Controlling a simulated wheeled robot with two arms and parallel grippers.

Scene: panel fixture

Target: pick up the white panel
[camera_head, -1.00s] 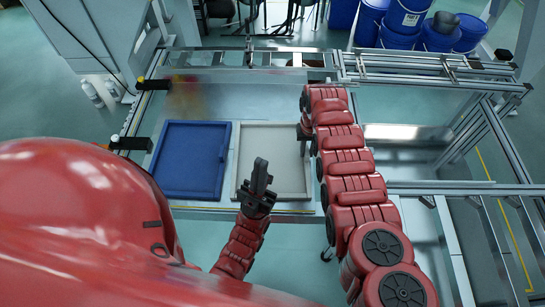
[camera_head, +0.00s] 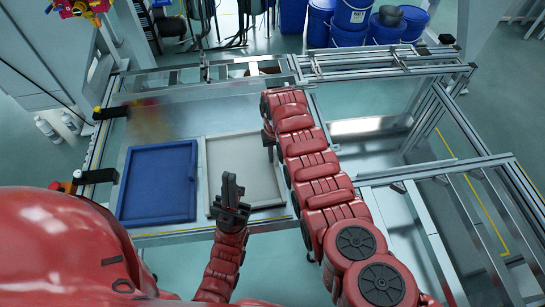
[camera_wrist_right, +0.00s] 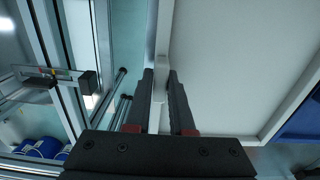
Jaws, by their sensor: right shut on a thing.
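The white panel (camera_head: 246,160) is a shallow tray-like frame with a raised rim, lying on the fixture table beside a blue panel. In the right wrist view its pale inner face (camera_wrist_right: 235,55) fills the upper right. My right gripper (camera_head: 269,139) is at the panel's right edge; in the wrist view its dark fingers (camera_wrist_right: 162,92) are shut on the panel's rim, one on each side. My left gripper (camera_head: 231,188) points up in front of the panel's left part and hides some of it. Its jaw gap is unclear.
The blue panel (camera_head: 158,181) lies just left of the white one. Metal rails (camera_head: 400,68) frame the table at the back and right. Blue buckets (camera_head: 352,22) stand on the floor behind. The metal tabletop (camera_head: 185,110) behind the panels is clear.

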